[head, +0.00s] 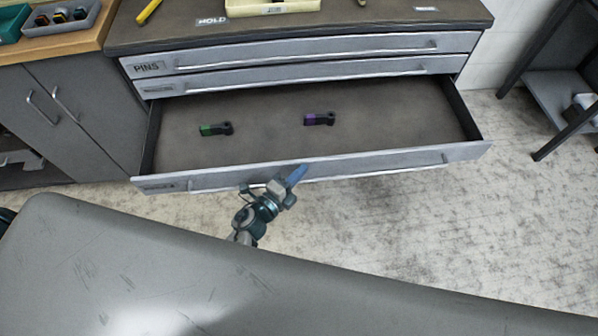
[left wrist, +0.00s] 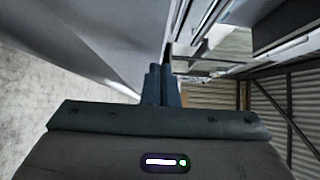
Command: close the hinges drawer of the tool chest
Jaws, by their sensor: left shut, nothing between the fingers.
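The tool chest (head: 300,44) stands at the top of the head view. Its lowest visible drawer (head: 400,161) is pulled far out, and its front label is too small to read. Two small hinge-like parts lie inside, one green and black (head: 215,129), one purple and black (head: 319,119). My left gripper (head: 297,175) is at the front of the open drawer, near the middle; I cannot tell whether it touches. Its fingers are shut and empty, and they also show in the left wrist view (left wrist: 161,86). My right gripper is not in view.
Two shut drawers, the upper labelled PINS (head: 149,67), sit above the open one. A wooden-topped cabinet (head: 60,110) stands at the left. A dark metal rack (head: 550,90) stands at the right. The floor (head: 510,220) to the right of the drawer is clear.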

